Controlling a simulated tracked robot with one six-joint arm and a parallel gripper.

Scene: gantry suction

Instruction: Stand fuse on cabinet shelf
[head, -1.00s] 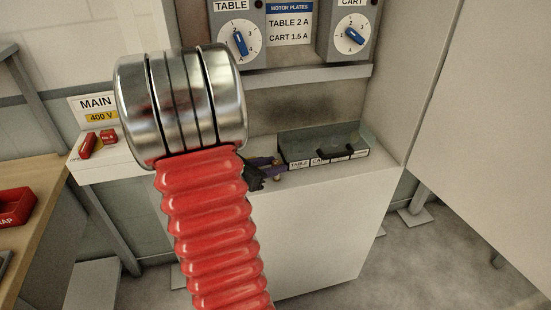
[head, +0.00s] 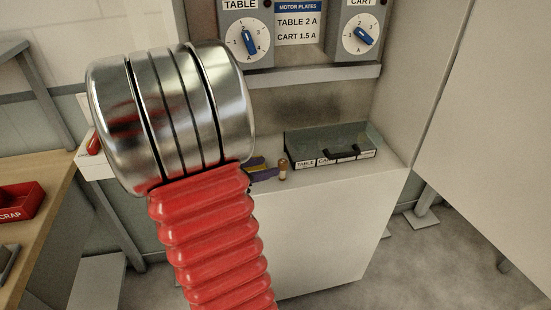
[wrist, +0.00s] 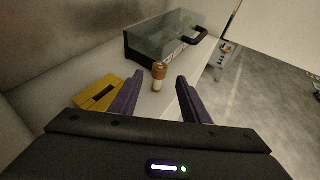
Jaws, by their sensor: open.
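The fuse (head: 283,170) is a small brown-capped, pale cylinder standing upright on the white cabinet shelf (head: 330,195), left of a grey box. In the wrist view the fuse (wrist: 159,76) stands just beyond and between the tips of my open purple fingers, and nothing shows in their grip. My gripper (wrist: 158,90) is low over the shelf. In the head view my red and steel arm hides most of it; a purple finger shows left of the fuse.
The grey box (head: 333,152) with labelled front slots and a dark handle stands right of the fuse. A yellow block (wrist: 97,92) lies by my left finger. The cabinet wall with dials (head: 247,42) rises behind. A red scrap bin (head: 18,203) is at far left.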

